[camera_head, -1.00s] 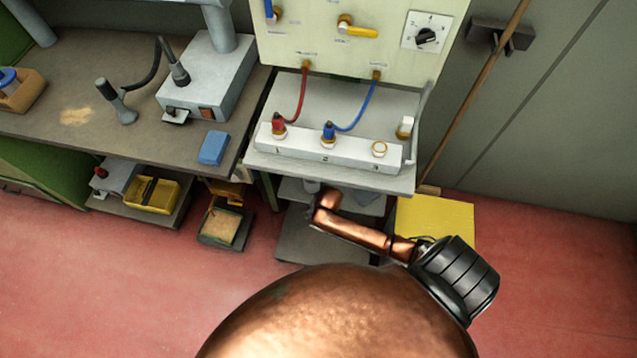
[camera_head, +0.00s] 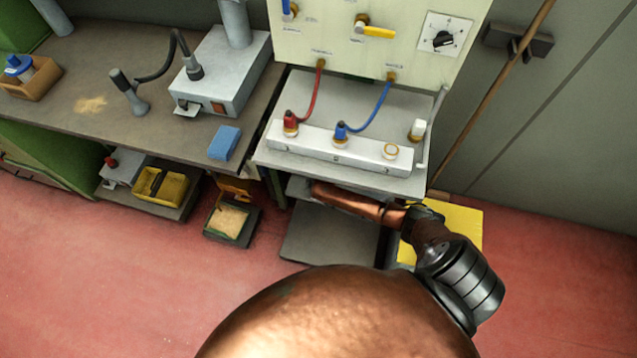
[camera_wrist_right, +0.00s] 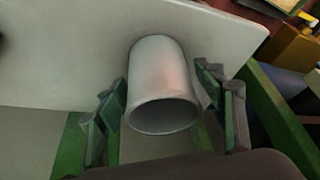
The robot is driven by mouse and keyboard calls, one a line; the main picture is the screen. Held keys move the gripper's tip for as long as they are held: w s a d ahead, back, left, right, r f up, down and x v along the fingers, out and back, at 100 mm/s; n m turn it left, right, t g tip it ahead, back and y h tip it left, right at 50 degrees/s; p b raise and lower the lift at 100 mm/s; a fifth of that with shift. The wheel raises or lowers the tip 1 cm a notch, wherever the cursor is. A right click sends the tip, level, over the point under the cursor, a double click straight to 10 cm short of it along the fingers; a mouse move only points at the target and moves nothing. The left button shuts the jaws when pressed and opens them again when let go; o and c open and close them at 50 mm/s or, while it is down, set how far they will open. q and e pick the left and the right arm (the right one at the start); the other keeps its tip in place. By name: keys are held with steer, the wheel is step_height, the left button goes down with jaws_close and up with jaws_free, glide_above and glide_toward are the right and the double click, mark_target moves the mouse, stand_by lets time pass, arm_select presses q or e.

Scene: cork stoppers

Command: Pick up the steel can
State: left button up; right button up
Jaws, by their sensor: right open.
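The steel can (camera_wrist_right: 160,75) is a plain grey cylinder in the right wrist view, with its open end toward the camera. My right gripper (camera_wrist_right: 165,98) is open, with one finger on each side of the can. A small gap shows at the left finger; the right finger is very close to the can, and I cannot tell whether it touches. In the head view my right arm (camera_head: 360,207) reaches under the grey bench shelf, which hides the gripper and the can. My left gripper is not in view.
The grey shelf (camera_head: 262,157) with its white socket block (camera_head: 360,157) overhangs my right arm. A yellow board (camera_head: 462,222) lies beside the arm. A workbench (camera_head: 60,110) stands at the left. Red floor is open in front at the left.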

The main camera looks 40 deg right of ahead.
steer(key=shift+w, duration=0.1)
steer(key=shift+c, duration=0.6)
steer(key=c, duration=1.3)
